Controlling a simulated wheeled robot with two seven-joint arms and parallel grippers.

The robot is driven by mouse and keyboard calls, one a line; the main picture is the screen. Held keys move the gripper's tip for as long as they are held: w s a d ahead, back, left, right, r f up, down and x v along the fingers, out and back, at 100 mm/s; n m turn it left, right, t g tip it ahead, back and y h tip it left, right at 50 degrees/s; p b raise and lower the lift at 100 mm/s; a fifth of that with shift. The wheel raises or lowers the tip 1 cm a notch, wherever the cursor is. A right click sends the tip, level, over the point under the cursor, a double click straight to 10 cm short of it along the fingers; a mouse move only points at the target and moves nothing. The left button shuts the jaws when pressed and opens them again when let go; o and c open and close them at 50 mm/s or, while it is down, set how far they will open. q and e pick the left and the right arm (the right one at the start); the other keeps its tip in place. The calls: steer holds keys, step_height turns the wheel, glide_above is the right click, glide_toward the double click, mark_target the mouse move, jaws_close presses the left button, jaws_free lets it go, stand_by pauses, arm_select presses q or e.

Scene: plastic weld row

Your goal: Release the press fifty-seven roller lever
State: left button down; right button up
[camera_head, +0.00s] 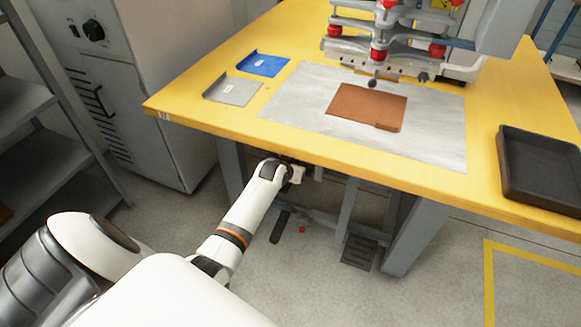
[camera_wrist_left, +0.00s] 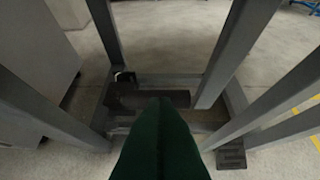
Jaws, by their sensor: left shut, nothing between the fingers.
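My left arm (camera_head: 240,215) reaches down to the front edge of the yellow table, and its wrist (camera_head: 292,172) is just under that edge. The left gripper (camera_wrist_left: 162,105) shows in the left wrist view as a dark green shape pointing in among the grey legs, shut and empty. A small red knob (camera_head: 302,229) sits low under the table. A ribbed dark pedal (camera_head: 358,252) is on the floor to its right; it also shows in the left wrist view (camera_wrist_left: 232,155). I cannot tell which part is the roller lever. My right gripper is out of view.
The press (camera_head: 400,40) stands on the table (camera_head: 205,125) above a grey mat (camera_head: 290,105) with a brown sheet (camera_head: 366,106). A black tray (camera_head: 540,170) is at the right. Grey table legs (camera_wrist_left: 235,60) surround the left gripper closely.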

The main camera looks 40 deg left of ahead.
arm_select(q)
steer(key=shift+s+r, duration=0.15)
steer(key=shift+s, duration=0.05)
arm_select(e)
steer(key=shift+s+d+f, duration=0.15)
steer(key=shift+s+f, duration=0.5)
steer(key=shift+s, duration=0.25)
